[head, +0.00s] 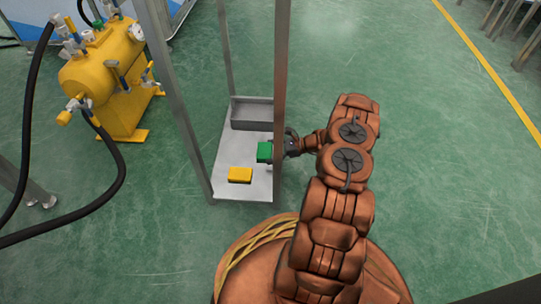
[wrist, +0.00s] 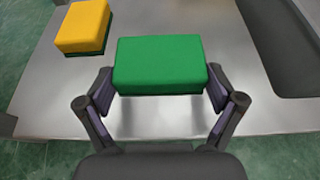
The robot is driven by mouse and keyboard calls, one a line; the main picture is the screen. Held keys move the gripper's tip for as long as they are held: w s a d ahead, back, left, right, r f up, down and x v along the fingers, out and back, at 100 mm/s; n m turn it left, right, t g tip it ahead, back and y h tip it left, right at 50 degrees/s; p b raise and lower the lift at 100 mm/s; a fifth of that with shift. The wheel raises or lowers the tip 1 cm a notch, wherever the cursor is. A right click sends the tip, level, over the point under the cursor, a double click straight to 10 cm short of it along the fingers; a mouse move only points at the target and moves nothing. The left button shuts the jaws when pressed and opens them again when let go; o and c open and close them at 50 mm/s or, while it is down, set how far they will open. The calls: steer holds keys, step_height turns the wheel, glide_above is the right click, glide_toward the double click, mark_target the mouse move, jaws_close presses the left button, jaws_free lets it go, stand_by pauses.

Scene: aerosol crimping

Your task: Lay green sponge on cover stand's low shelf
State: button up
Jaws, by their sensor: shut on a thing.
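The green sponge (head: 264,152) is a small block held at the right side of the cover stand's low shelf (head: 229,190). In the wrist view the green sponge (wrist: 160,62) sits between the two fingers of my gripper (wrist: 160,95), which is shut on it. My gripper (head: 285,146) reaches in from the right, past the stand's front right post (head: 280,80). The sponge is over the metal shelf plate (wrist: 165,118). I cannot tell whether it touches the plate.
A yellow sponge (head: 240,175) lies on the shelf, left of the green one; it also shows in the wrist view (wrist: 83,27). A grey tray (head: 252,113) is at the shelf's back. A yellow tank (head: 105,75) with hoses stands left.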

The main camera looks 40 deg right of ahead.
steer(key=shift+f, duration=0.55)
steer(key=shift+f, duration=0.15)
steer(key=o, duration=0.5)
steer(key=shift+s+d+r, duration=0.1)
steer(key=shift+d+r, duration=0.05)
steer(key=shift+r, duration=0.2)
steer(key=shift+p+v, duration=2.8)
steer(key=shift+v, duration=3)
steer(key=shift+f, duration=0.15)
